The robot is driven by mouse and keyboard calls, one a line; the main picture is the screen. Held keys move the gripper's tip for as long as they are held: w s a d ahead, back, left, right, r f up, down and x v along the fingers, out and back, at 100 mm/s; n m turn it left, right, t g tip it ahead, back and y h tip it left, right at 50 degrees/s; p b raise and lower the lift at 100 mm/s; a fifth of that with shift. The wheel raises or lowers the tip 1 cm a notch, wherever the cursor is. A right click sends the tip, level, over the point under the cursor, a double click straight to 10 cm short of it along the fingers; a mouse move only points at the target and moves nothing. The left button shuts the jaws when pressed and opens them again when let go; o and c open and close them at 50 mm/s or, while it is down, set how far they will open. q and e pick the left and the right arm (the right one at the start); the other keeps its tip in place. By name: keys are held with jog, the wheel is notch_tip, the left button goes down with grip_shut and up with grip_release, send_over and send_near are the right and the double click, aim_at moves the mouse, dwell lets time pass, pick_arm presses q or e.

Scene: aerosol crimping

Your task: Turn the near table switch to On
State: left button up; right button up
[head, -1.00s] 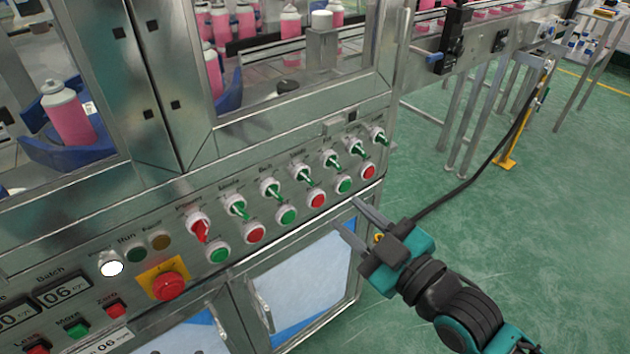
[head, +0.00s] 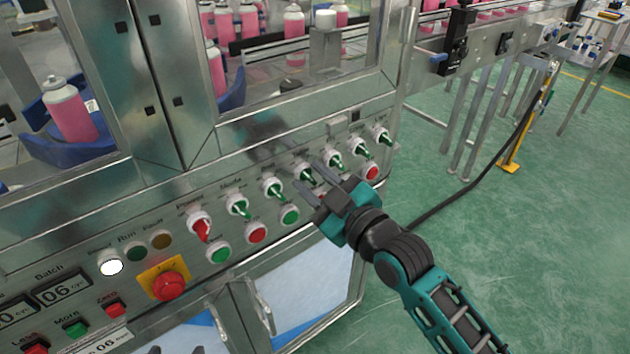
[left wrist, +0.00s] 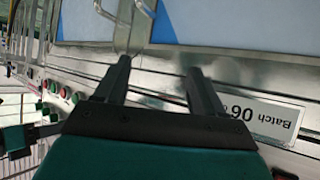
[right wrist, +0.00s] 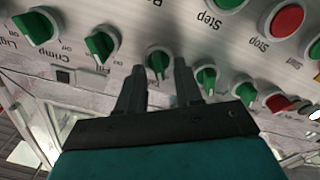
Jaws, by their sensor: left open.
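A row of green-handled rotary switches runs along the sloped metal panel. One green switch (head: 304,173), in the middle of the row, lies at the fingertips of my right gripper (head: 308,178). In the right wrist view this switch (right wrist: 158,64) shows just beyond and between the two fingertips (right wrist: 159,68). My right gripper is open, its fingers apart on either side of the handle; whether they touch it I cannot tell. The switch's small label is too unclear to read. My left gripper (left wrist: 160,70) is open and empty in the left wrist view, outside the head view.
Neighbouring green switches (head: 274,189) sit close on both sides, with red and green push buttons (head: 289,215) below. A red emergency stop (head: 169,286) and a red power switch (head: 201,228) are further left.

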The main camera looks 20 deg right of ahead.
grip_shut()
